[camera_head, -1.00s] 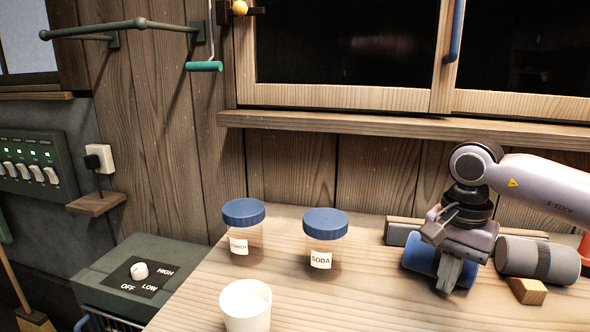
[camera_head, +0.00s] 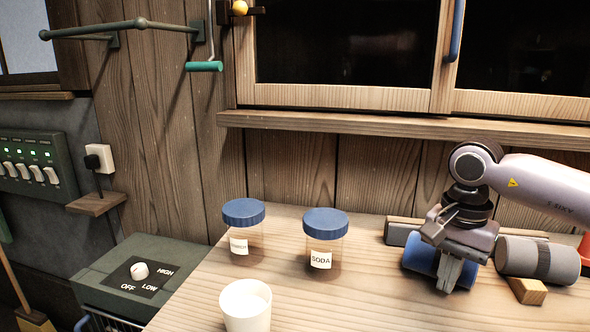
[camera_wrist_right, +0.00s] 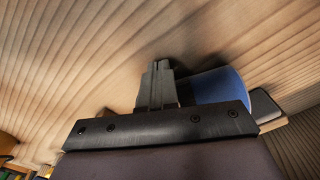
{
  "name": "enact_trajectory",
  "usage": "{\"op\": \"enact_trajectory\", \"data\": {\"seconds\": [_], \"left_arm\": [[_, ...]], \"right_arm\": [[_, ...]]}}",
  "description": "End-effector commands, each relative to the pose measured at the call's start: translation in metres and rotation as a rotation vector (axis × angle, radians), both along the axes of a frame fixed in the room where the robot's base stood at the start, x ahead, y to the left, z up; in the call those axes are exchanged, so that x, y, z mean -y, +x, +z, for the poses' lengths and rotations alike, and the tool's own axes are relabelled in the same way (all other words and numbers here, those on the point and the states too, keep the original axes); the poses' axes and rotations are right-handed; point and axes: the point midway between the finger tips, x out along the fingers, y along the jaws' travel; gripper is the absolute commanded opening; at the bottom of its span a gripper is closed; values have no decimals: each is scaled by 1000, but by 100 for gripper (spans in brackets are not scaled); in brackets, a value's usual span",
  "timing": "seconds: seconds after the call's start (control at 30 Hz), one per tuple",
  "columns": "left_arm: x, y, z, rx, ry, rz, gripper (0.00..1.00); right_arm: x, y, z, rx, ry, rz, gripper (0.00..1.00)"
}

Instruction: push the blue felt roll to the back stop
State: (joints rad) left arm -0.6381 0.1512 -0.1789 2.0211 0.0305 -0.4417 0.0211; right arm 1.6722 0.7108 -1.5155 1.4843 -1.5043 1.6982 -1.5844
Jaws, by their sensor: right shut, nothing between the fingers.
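The blue felt roll (camera_head: 421,253) lies on the wooden table at the right in the head view, partly hidden behind my right gripper (camera_head: 449,283). The right gripper is shut and empty, its fingers pointing down at the roll's near side. In the right wrist view the shut fingertips (camera_wrist_right: 159,65) stand beside the blue roll (camera_wrist_right: 219,87); I cannot tell whether they touch it. The back stop (camera_head: 400,229), a long low wooden bar, runs behind the roll, close to it. My left gripper is not in view.
A grey roll with a dark band (camera_head: 518,258) lies right of my gripper, with a small wooden block (camera_head: 527,290) before it. Two blue-lidded jars, one labelled SODA (camera_head: 324,243), and a white cup (camera_head: 246,306) stand to the left. Table between cup and gripper is clear.

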Motion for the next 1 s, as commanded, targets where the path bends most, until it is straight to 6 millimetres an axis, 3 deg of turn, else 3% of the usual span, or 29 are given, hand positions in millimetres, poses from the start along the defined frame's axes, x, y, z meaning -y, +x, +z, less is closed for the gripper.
{"op": "enact_trajectory", "data": {"seconds": [0.57, 1.0], "left_arm": [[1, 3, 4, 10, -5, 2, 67], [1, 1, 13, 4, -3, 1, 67]], "right_arm": [[0, 1, 0, 0, 0, 0, 0], [5, 21, 1, -1, 1, -1, 0]]}}
